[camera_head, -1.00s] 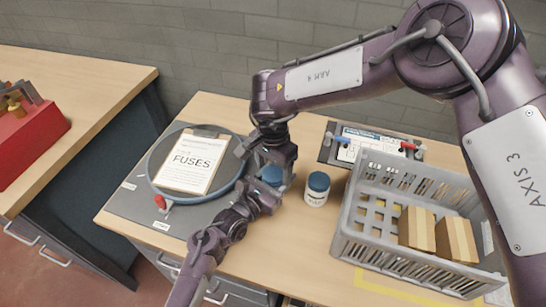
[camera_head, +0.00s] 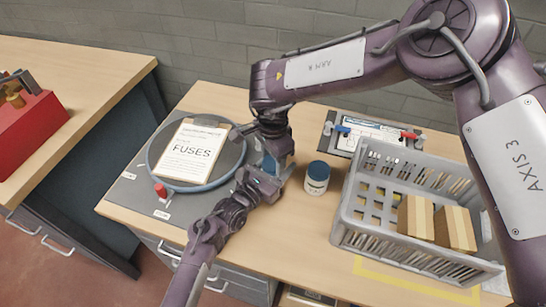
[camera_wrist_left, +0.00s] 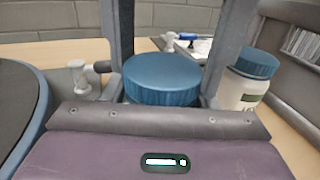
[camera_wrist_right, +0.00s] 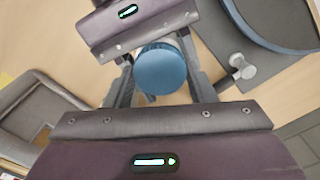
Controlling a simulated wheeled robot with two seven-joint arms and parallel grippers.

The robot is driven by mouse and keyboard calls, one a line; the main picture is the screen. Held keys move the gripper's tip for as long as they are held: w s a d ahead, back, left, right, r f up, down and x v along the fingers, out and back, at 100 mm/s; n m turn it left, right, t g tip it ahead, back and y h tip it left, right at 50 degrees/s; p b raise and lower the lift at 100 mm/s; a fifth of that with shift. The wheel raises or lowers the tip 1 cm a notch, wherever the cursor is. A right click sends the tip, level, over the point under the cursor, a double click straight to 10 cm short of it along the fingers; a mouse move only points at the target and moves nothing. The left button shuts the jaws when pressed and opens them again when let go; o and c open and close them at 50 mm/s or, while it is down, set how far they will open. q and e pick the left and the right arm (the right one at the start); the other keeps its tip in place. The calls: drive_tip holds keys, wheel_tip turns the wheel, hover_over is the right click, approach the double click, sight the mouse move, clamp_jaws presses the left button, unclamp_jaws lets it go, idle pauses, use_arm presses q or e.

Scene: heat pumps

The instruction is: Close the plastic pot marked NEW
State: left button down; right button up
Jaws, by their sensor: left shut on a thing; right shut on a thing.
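A pot with a blue lid (camera_head: 268,164) is between my two grippers, mostly hidden in the head view. The lid shows in the left wrist view (camera_wrist_left: 162,88) and in the right wrist view (camera_wrist_right: 160,70). My right gripper (camera_head: 274,158) comes from above and is shut on the lid. My left gripper (camera_head: 266,180) comes from the front and is shut on the pot below. The pot's label is hidden. A second white pot (camera_head: 316,186) with a blue lid stands upright to the right, its label too small to read; it shows in the left wrist view (camera_wrist_left: 240,92).
A round grey dish with a blue rim (camera_head: 163,181) and a FUSES sheet (camera_head: 190,150) lies on the left. A grey crate (camera_head: 385,238) with brown blocks stands right. A clipboard (camera_head: 350,133) lies behind. A red box (camera_head: 30,120) is on the other bench.

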drive_tip(key=m, duration=0.3)
drive_tip(key=o, duration=1.1)
drive_tip(key=shift+r, duration=2.25)
drive_tip(key=shift+c, duration=0.5)
drive_tip(key=shift+r+n, duration=0.6)
drive_tip(key=shift+n, duration=0.4)
wheel_tip(320, 180, up, 2)
drive_tip(key=n, duration=0.4)
drive_tip(key=shift+r, duration=0.15)
